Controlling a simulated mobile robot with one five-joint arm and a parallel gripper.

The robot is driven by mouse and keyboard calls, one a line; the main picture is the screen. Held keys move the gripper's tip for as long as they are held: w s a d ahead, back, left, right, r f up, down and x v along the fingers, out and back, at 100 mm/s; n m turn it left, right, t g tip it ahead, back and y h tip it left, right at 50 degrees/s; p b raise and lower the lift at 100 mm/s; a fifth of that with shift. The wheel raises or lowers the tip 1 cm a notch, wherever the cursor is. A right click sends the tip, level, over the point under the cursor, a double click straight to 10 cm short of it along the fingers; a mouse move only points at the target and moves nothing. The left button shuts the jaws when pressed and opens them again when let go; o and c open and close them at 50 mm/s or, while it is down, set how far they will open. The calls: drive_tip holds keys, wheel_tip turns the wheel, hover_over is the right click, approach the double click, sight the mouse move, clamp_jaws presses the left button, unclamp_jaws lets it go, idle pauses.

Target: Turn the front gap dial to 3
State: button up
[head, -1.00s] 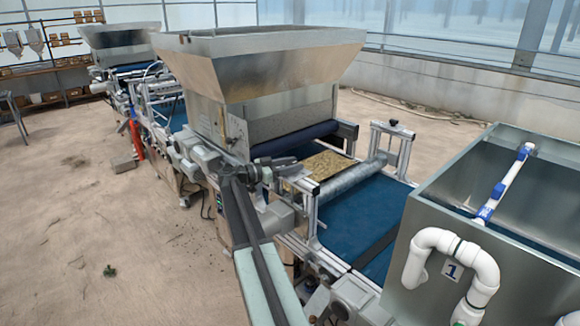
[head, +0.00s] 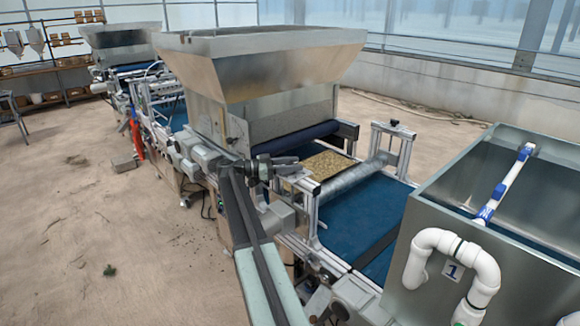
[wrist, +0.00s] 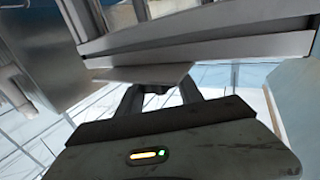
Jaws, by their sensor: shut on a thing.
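My gripper (head: 290,164) is at the near side of the seeder, just below and right of the big metal hopper (head: 265,75). In the wrist view the two dark fingers (wrist: 160,94) reach under a pale grey plate and stand a little apart. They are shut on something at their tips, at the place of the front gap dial. The dial, its pointer and its numbers are hidden behind the fingers and the plate, so its setting cannot be read.
A soil-filled tray (head: 326,165) lies on the blue belt (head: 350,217), beside a metal roller (head: 348,182). A metal tank (head: 535,225) with white pipes stands at the right. Metal rails cross close above my fingers in the wrist view. The floor at left is mostly clear.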

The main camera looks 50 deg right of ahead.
drive_tip(key=o, duration=1.4)
drive_tip(key=shift+d, duration=0.1)
drive_tip(key=v, duration=0.8)
